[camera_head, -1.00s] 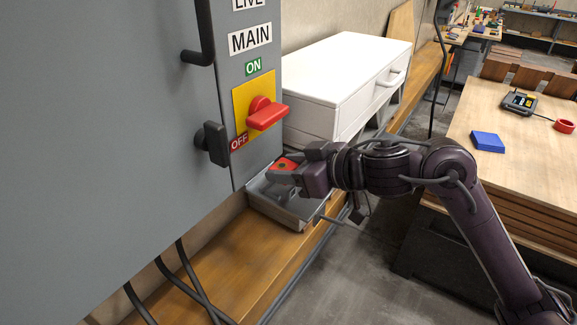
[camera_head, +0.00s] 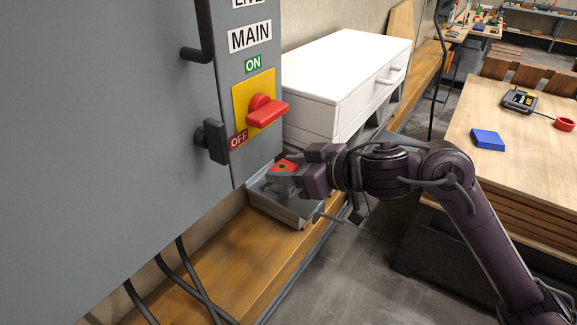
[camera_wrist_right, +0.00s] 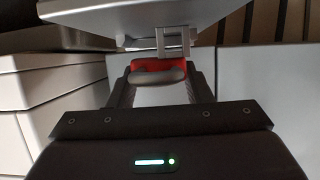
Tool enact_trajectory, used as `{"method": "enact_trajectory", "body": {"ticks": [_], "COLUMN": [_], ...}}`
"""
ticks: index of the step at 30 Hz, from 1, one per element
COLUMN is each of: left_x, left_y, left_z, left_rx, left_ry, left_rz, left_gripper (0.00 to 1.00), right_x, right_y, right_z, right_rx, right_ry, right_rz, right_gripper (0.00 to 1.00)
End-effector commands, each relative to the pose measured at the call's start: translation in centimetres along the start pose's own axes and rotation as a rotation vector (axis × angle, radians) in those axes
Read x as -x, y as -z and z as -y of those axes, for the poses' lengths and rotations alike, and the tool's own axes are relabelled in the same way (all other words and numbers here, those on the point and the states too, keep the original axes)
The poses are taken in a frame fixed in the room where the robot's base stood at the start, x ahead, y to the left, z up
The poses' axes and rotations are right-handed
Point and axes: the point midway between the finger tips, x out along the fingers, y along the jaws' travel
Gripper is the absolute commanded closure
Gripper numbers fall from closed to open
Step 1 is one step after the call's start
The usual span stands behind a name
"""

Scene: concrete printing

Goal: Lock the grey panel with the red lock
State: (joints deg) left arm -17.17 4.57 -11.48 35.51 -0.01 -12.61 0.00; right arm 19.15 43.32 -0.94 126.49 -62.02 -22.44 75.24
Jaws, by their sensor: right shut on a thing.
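The grey panel (camera_head: 130,130) fills the left of the head view. My right gripper (camera_head: 288,172) is right of the panel's lower edge, over a small grey tray (camera_head: 285,212). It is shut on the red lock (camera_head: 284,165). In the right wrist view the red lock (camera_wrist_right: 158,66) sits between the fingertips, partly hidden by them. My left gripper is not in view.
The tray stands on a wooden bench (camera_head: 250,250) beside a white drawer box (camera_head: 345,75). Black cables (camera_head: 185,280) hang below the panel. A wooden table (camera_head: 525,160) on the right holds a blue block (camera_head: 487,141), a device and a red ring.

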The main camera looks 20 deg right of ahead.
Motion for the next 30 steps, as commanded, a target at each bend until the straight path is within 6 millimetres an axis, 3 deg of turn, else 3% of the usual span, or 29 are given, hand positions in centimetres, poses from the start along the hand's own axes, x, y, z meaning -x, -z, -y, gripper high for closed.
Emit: {"method": "enact_trajectory", "body": {"ticks": [22, 30], "left_x": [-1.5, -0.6], "left_y": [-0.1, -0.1], "left_z": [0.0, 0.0], "left_rx": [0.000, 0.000], "left_ry": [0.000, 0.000], "left_rz": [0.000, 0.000], "left_gripper": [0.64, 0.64], "right_x": [-0.9, -0.6], "right_y": [-2.2, -1.6], "right_z": [0.0, 0.1], "right_rx": [0.000, 0.000], "right_ry": [0.000, 0.002], "right_rz": [0.001, 0.006], "right_gripper": [0.83, 0.83]}}
